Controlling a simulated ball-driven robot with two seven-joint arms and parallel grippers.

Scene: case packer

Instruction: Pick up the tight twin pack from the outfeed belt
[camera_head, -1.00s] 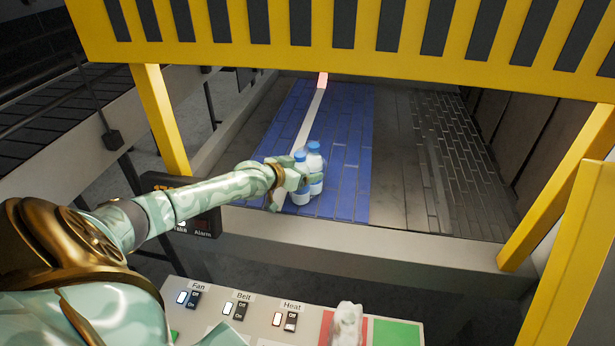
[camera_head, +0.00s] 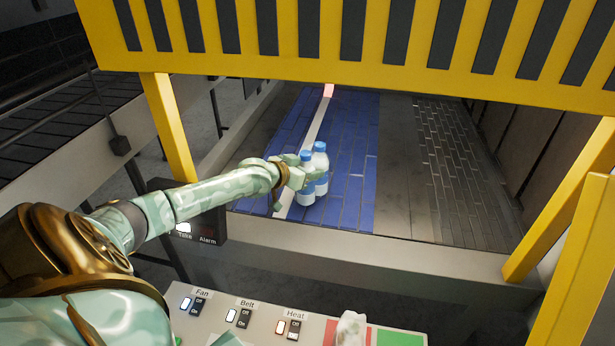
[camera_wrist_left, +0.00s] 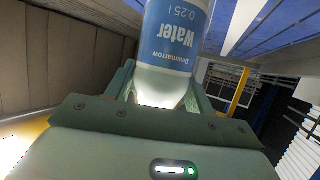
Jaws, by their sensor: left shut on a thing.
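The twin pack (camera_head: 320,162) is two clear water bottles with blue caps and blue labels, side by side and upright over the near end of the blue outfeed belt (camera_head: 346,160). My left gripper (camera_head: 300,178) reaches in from the left and is shut on the pack. In the left wrist view one bottle (camera_wrist_left: 175,45), labelled "Water 0.25 l", sits between the jaws; the second bottle is not clear there. The gap between pack and belt is too small to judge. My right gripper is not in view.
A yellow guard frame (camera_head: 345,62) spans above the belt, with posts at left and right. A switch panel (camera_head: 262,325) with Fan, Belt and Heat switches stands in front, with a whitish object (camera_head: 351,328) on it. The grey surface right of the belt is clear.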

